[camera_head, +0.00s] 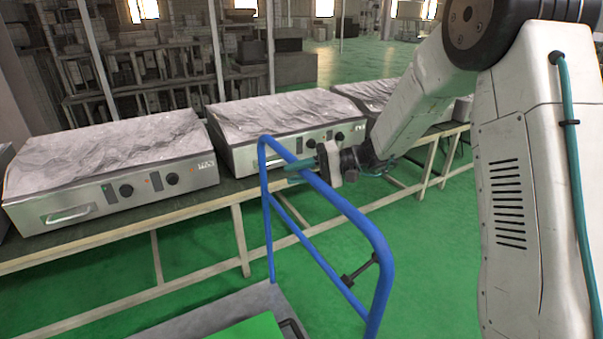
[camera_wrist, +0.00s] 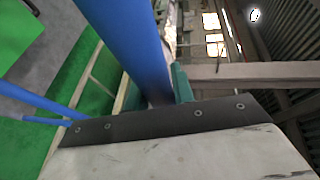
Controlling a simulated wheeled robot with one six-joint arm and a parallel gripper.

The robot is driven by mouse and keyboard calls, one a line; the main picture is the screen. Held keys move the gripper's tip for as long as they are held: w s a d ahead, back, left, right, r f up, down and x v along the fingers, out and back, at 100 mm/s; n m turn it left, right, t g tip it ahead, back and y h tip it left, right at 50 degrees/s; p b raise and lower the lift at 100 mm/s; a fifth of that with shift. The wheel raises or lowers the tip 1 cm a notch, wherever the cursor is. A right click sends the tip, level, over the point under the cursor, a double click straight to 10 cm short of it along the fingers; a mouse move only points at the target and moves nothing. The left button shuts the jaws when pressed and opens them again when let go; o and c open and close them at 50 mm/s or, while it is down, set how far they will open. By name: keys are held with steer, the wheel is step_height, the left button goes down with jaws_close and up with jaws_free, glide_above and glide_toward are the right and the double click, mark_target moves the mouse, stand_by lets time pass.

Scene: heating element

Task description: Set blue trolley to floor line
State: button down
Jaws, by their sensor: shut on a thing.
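The blue trolley (camera_head: 378,262) stands on the green floor in front of the bench, at the bottom centre of the head view. It has a blue tubular handle frame and a grey deck (camera_head: 215,309). My gripper (camera_head: 300,168) is shut on the upper bar of that handle. In the wrist view the blue bar (camera_wrist: 128,42) runs into my gripper (camera_wrist: 165,95), and the grasp itself is partly hidden. No floor line can be made out in either view.
A long bench (camera_head: 190,207) runs behind the trolley and carries several metal heating units (camera_head: 110,160) with wrinkled grey tops. A green panel (camera_head: 250,331) lies on the trolley deck. Shelves with boxes stand at the back left. Green floor (camera_head: 440,260) is open to the right of the trolley.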

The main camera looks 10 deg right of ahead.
steer(key=shift+d+f, duration=0.1)
steer(key=c, duration=1.2)
jaws_free()
steer(key=d, duration=0.2)
steer(key=d+r, duration=0.1)
steer(key=d, duration=0.4)
steer(key=shift+s+d+r, duration=0.25)
steer(key=shift+s+d, duration=0.05)
steer(key=shift+d, duration=0.1)
